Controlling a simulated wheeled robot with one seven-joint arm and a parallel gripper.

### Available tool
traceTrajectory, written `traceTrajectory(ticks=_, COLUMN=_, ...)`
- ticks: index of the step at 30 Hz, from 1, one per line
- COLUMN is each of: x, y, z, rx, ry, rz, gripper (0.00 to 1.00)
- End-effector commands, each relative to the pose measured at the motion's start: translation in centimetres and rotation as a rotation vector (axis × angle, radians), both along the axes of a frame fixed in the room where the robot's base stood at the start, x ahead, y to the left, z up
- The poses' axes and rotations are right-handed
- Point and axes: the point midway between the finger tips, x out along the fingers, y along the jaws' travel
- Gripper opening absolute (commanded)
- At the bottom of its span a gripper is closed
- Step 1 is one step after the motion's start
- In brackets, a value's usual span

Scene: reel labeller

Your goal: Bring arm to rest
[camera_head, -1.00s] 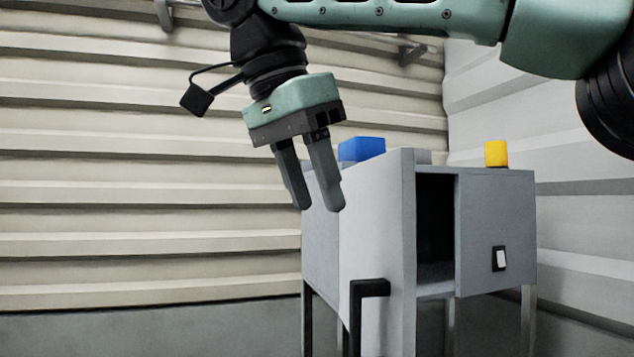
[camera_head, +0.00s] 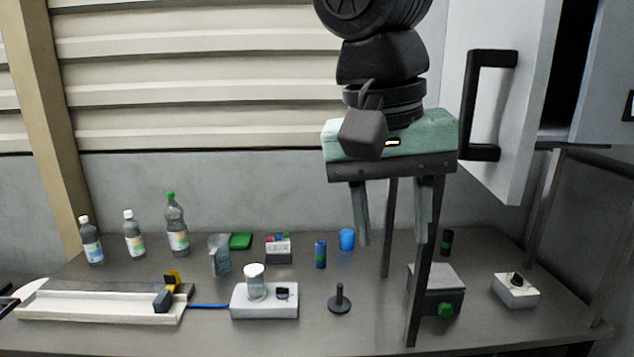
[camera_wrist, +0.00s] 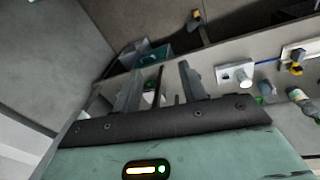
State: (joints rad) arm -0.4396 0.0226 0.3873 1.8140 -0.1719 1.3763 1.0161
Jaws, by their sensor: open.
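My gripper (camera_head: 392,243) hangs pointing down over the right half of the workbench (camera_head: 210,340) in the head view. Its two fingers are apart with nothing between them. In the wrist view my gripper (camera_wrist: 158,75) is also open and empty, its fingers pointing away over the bench. My arm comes down from the top of the head view. The fingers appear above the bench items and not touching any of them, though the exact height is hard to tell.
A grey cabinet with an open door (camera_head: 515,120) and black handle (camera_head: 488,105) stands at the upper right, close to my gripper. Its dark legs rise from the bench. Bottles (camera_head: 176,225), a beaker device (camera_head: 264,300), a black post (camera_head: 340,298) and a switch box (camera_head: 516,290) stand below.

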Motion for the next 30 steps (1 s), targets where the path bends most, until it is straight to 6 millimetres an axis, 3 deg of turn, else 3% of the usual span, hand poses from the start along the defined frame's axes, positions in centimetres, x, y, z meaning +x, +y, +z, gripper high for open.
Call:
traceTrajectory(ticks=1, x=-1.1, y=-0.5, z=-4.9, rx=0.013, ry=0.033, rz=0.094, gripper=0.42)
traceTrajectory(ticks=6, x=-4.9, y=-2.0, z=-16.5, rx=0.091, ry=0.109, rz=0.429, gripper=0.42)
traceTrajectory(ticks=9, x=-7.1, y=-3.5, z=-22.1, rx=0.13, ry=0.124, rz=0.587, gripper=0.42)
traceTrajectory(ticks=12, x=-8.9, y=-4.9, z=-26.0, rx=0.154, ry=0.125, rz=0.705, gripper=0.42)
traceTrajectory(ticks=15, x=-10.1, y=-5.9, z=-28.4, rx=0.165, ry=0.119, rz=0.78, gripper=0.42)
traceTrajectory(ticks=18, x=-10.6, y=-6.4, z=-29.2, rx=0.169, ry=0.113, rz=0.819, gripper=0.42)
traceTrajectory(ticks=30, x=-10.7, y=-6.5, z=-29.2, rx=0.17, ry=0.112, rz=0.828, gripper=0.42)
